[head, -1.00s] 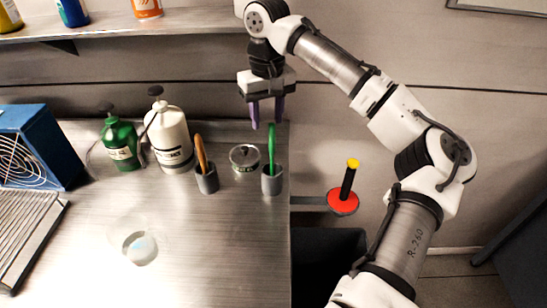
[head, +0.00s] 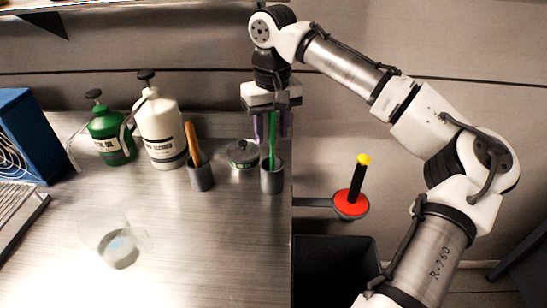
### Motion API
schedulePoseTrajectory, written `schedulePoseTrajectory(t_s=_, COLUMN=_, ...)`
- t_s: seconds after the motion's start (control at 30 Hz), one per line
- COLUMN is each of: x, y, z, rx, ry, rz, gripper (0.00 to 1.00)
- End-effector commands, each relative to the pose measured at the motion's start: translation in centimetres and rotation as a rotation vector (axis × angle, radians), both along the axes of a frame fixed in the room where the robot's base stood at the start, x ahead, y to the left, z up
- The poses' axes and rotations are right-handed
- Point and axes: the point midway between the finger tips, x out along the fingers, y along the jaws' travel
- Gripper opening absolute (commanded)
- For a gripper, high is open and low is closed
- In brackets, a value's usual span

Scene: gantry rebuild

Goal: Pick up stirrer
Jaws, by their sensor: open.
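A green stick (head: 271,135) stands upright in a small grey cup (head: 272,180) near the right edge of the metal table. A brown-orange stick (head: 192,142) leans in a second grey cup (head: 201,179) to its left. I cannot tell for sure which one is the stirrer. My gripper (head: 270,134) points down with its purple fingers apart and empty. The upper part of the green stick shows between the fingers in the head view. I cannot tell whether the gripper touches it, or its exact depth relative to it.
A lidded round tin (head: 243,153) stands between the cups. A green bottle (head: 112,140) and a white bottle (head: 160,130) stand further left. A clear beaker (head: 118,250) is near the front. Right of the table are a red disc with a black post (head: 351,204) and a dark bin (head: 335,262).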

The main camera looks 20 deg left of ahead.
Motion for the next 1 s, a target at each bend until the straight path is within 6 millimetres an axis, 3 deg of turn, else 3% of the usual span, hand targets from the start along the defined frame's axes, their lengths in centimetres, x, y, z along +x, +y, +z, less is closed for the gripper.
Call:
schedulePoseTrajectory(t_s=0.3, x=-0.07, y=-0.02, z=-0.14, rx=0.001, ry=0.001, rz=-0.001, gripper=0.39)
schedulePoseTrajectory(t_s=0.6, x=-0.07, y=-0.01, z=-0.14, rx=0.001, ry=0.001, rz=-0.001, gripper=0.0)
schedulePoseTrajectory(t_s=1.0, x=-0.14, y=0.0, z=-0.06, rx=0.001, ry=0.001, rz=0.0, gripper=0.0)
